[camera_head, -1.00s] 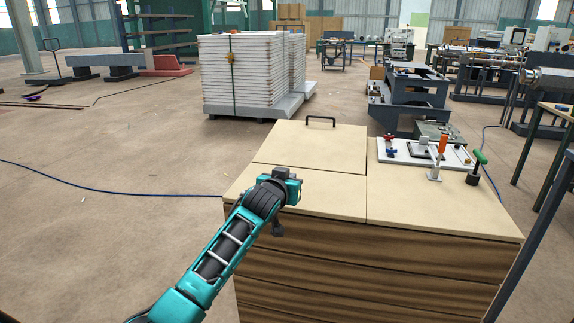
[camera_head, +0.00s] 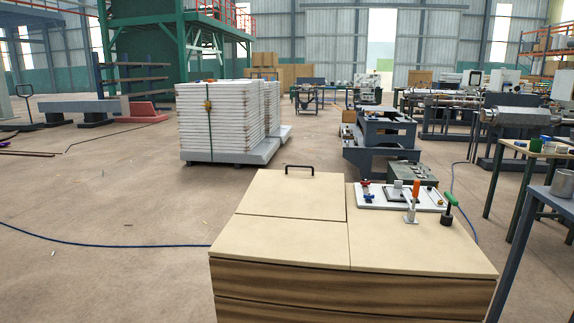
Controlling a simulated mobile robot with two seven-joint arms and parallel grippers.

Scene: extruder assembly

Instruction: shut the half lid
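The half lid (camera_head: 295,195) is the pale wooden panel at the back left of the wooden box's top. It has a black bar handle (camera_head: 299,169) at its far edge. It lies flat, level with the surrounding top (camera_head: 280,240) as far as I can see, with thin dark seams along its front and right edges. The box (camera_head: 350,295) has dark-striped wooden sides. Neither of my grippers is in view, and nothing touches the lid.
A white board (camera_head: 400,196) with toggle clamps and small parts lies on the box top's right rear. A pallet of stacked white panels (camera_head: 228,120) stands behind. A blue cable (camera_head: 110,244) runs along the floor at left. A table (camera_head: 535,165) stands at right.

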